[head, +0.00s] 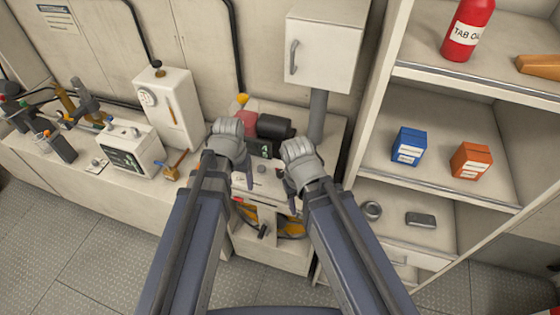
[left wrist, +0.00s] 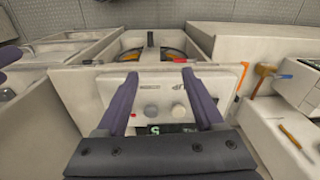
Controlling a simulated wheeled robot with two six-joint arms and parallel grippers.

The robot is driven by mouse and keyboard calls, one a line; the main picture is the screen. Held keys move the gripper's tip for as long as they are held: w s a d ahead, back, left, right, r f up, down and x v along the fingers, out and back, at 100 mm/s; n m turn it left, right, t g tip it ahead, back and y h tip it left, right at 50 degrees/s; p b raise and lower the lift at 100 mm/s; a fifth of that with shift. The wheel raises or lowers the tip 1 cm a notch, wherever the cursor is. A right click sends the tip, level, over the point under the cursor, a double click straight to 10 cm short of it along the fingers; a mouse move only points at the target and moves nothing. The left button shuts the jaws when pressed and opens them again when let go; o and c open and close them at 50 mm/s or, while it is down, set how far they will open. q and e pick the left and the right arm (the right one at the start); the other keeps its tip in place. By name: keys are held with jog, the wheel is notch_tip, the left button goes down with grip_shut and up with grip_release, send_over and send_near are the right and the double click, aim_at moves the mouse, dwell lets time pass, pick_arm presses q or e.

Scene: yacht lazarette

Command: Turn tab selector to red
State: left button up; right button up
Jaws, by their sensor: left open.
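A pale control panel (left wrist: 155,90) fills the middle of the left wrist view. It carries two round grey knobs, one beside a small red dot (left wrist: 133,115) and another (left wrist: 179,111) to its right. I cannot tell which knob is the tab selector, nor its setting. A dark display with green marks (left wrist: 172,128) lies below them. My left gripper (left wrist: 160,76) is open and empty, its two fingers spread above the panel on either side of the knobs. In the head view my left gripper (head: 250,179) reaches over the machine; my right gripper (head: 287,192) is beside it, its jaws unclear.
An open compartment (head: 268,212) with yellow-orange parts lies in front of the panel. A white cabinet (head: 322,50) hangs behind on a grey post. Shelves at right hold a blue box (head: 408,146), an orange box (head: 471,160) and a red bottle (head: 467,32). The left counter is crowded.

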pick_arm(q)
jog(key=w+d+r+m, duration=0.2)
jog(key=w+d+m, duration=0.1)
jog(key=w+d, duration=0.3)
jog(key=m, duration=0.4)
send_over(280, 172)
jog(key=shift+w+a+f+g, duration=0.15)
jog(key=shift+a+f+g, duration=0.05)
jog(key=shift+a+g, duration=0.15)
jog(key=shift+d, duration=0.3)
notch_tip(280, 172, down, 8)
jog(key=b, duration=0.7)
jog(key=shift+d, duration=0.1)
jog(key=shift+r, duration=0.1)
pick_arm(e)
notch_tip(280, 172, down, 6)
pick_arm(q)
grip_shut()
pick_arm(e)
jog(key=shift+f, duration=0.1)
